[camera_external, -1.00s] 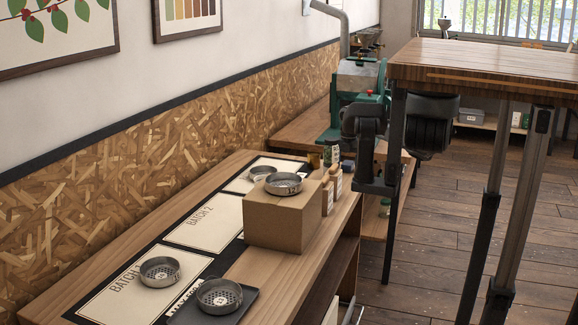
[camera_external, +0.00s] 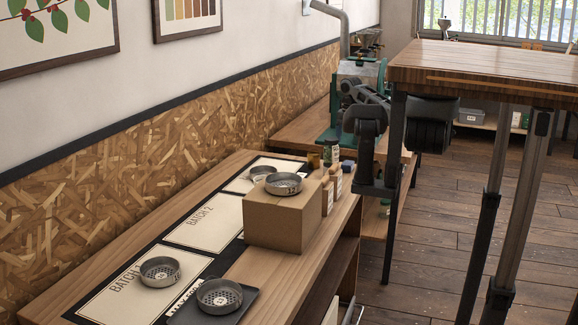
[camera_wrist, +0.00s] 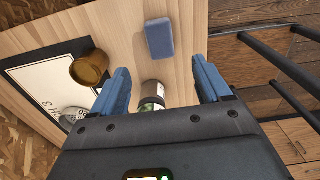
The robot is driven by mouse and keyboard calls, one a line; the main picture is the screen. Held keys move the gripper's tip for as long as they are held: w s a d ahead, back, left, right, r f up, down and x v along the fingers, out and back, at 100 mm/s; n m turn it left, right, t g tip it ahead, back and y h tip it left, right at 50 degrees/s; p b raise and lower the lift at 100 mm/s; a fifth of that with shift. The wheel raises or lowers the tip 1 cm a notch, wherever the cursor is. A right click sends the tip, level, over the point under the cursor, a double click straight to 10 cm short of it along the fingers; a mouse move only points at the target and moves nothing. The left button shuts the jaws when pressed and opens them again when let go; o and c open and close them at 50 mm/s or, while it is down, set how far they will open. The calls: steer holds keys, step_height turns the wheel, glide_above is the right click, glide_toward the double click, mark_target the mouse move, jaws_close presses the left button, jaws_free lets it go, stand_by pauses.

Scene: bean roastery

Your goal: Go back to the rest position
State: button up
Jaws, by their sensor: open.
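My gripper (camera_wrist: 160,66) is open and empty in the wrist view, with its two blue fingers spread wide apart above the wooden table (camera_wrist: 195,90). A small jar with a dark lid and green label (camera_wrist: 152,93) shows between the fingers, lower down on the table and apart from them. A blue block (camera_wrist: 159,39) lies beyond the fingertips. In the external view my dark arm stands between the long table and the high wooden top, and the fingers cannot be made out clearly.
A brown cup (camera_wrist: 89,68) stands left of the fingers. In the external view a cardboard box (camera_external: 283,222) carries a metal sieve pan (camera_external: 284,184). More pans (camera_external: 160,271) sit on the table's front part. A green roasting machine (camera_external: 357,75) stands behind my arm.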

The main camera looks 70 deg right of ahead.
steer(key=shift+r, duration=0.5)
